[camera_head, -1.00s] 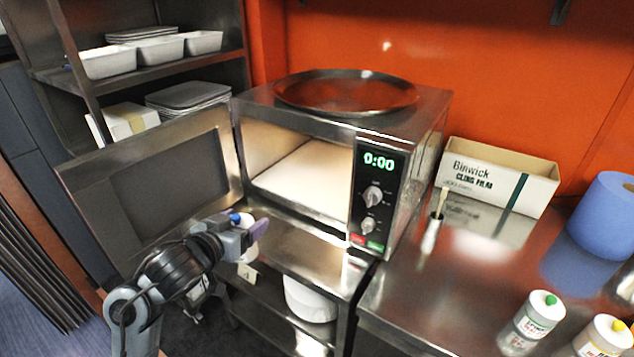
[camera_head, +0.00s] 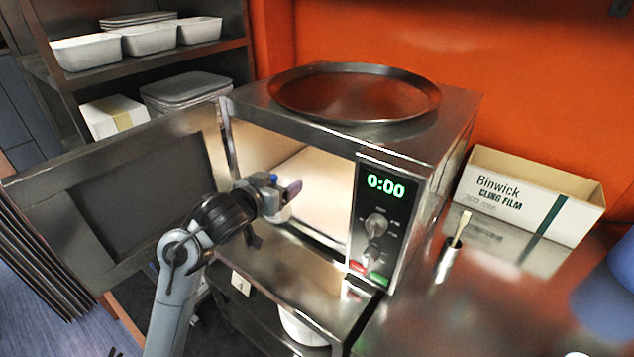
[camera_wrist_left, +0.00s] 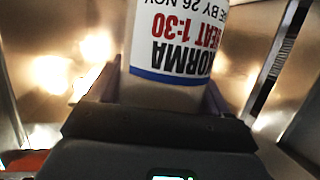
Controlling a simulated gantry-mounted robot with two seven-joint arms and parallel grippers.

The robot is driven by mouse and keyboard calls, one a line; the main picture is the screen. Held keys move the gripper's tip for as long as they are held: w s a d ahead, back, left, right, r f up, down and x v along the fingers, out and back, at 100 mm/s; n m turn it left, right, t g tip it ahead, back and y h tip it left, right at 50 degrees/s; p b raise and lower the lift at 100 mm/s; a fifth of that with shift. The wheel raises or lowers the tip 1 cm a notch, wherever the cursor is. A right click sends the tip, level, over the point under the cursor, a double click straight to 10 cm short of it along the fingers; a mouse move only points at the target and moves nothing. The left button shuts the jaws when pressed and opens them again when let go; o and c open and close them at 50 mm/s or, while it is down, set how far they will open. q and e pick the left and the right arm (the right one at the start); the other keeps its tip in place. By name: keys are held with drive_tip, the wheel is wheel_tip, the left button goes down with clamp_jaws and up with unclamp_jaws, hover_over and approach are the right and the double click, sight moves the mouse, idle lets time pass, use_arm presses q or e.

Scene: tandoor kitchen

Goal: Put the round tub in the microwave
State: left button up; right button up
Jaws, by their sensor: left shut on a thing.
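The microwave (camera_head: 448,165) stands on a steel counter with its door (camera_head: 110,195) swung open to the left. Its lit cavity (camera_head: 315,190) looks empty apart from a pale floor. My left gripper (camera_head: 285,197) is at the mouth of the cavity, toward its left side. It is shut on the round tub (camera_wrist_left: 180,45), which shows a white label with red and black print and a blue band in the left wrist view. In the head view the tub (camera_head: 281,212) is mostly hidden by the gripper. My right gripper is not in view.
A round steel tray (camera_head: 355,95) lies on top of the microwave. A cling film box (camera_head: 525,200) and a small metal pot with a brush (camera_head: 449,255) stand to the right. Shelves with white tubs (camera_head: 150,38) are at the back left.

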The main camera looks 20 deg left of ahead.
use_arm(q)
drive_tip(key=w+d+p, duration=0.2)
drive_tip(key=w+d, duration=0.2)
drive_tip(key=w, duration=0.9)
wheel_tip(320, 180, down, 6)
drive_tip(key=shift+r+p, duration=0.25)
drive_tip(key=shift+p, duration=0.55)
drive_tip(key=shift+w+f+p, duration=0.1)
drive_tip(key=shift+f+p, duration=0.2)
drive_tip(key=shift+w+f, duration=0.15)
drive_tip(key=shift+f, duration=0.15)
drive_tip(key=shift+f, duration=0.2)
drive_tip(key=o, duration=1.2)
